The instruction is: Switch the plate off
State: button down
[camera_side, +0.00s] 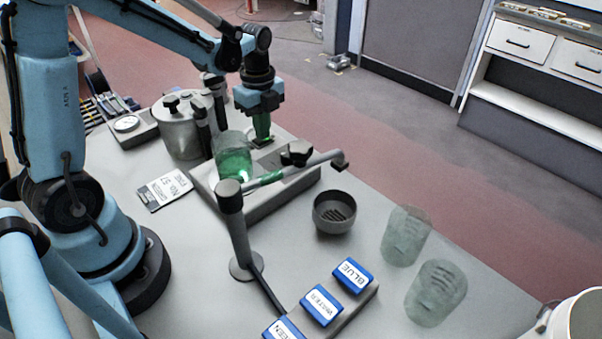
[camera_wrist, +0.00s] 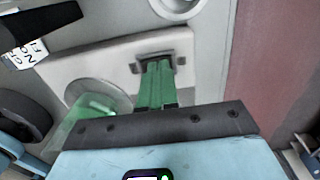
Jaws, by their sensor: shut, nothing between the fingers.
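The plate (camera_side: 262,203) is a pale, low box on the bench. A clear glass (camera_side: 232,155) with green liquid stands on it, and also shows in the wrist view (camera_wrist: 98,100). My gripper (camera_side: 262,138) is shut and points down at the plate's far end, beyond the glass. In the wrist view its green fingers (camera_wrist: 157,80) are together and reach a dark-framed switch (camera_wrist: 140,66) on the plate. The fingers cover most of the switch. I cannot tell whether they touch it or which way it is set.
A stand with a horizontal rod (camera_side: 240,235) crosses in front of the plate. A dark bowl (camera_side: 334,212), two upturned glasses (camera_side: 405,237) and a rack of blue-labelled blocks (camera_side: 322,304) are nearer. A metal pot (camera_side: 182,130) and a dial box (camera_side: 128,126) stand left.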

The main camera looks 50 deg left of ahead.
dwell(0.4)
notch_tip(320, 180, up, 14)
jog(key=g, duration=0.1)
jog(key=f, duration=0.9)
jog(key=s+f, duration=0.1)
jog(key=f, duration=0.3)
jog(key=shift+f, duration=0.4)
jog(key=shift+s+a+f+t, duration=0.1)
jog(key=shift+s+f+t, duration=0.3)
jog(key=shift+f+t, duration=0.25)
jog(key=shift+r, duration=0.1)
jog(key=shift+w, duration=0.1)
